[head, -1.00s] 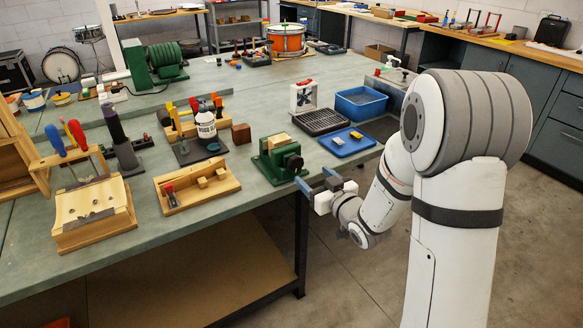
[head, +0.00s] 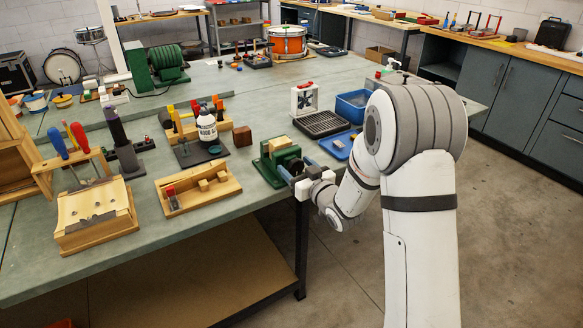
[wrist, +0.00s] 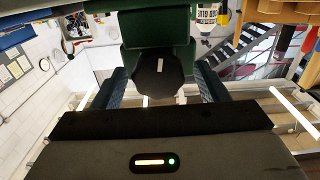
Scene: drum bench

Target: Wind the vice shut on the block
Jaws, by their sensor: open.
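The green vice (head: 266,172) stands at the bench's front edge, with a pale wooden block (head: 279,143) at its top. In the wrist view the vice body (wrist: 180,32) is ahead, and its dark round handle (wrist: 160,78) with a pale mark faces me. My gripper (head: 291,169) is open at the front of the vice. In the wrist view its two blue fingers (wrist: 161,88) stand on either side of the handle, with gaps visible. The block cannot be made out in the wrist view. In the head view the handle is largely hidden by my gripper.
A wooden tray with small blocks (head: 188,197) lies left of the vice. A glue bottle (head: 207,128) and brown block (head: 242,136) stand behind it. A black rack (head: 320,124) and blue bins (head: 351,104) are to the right. The floor in front is clear.

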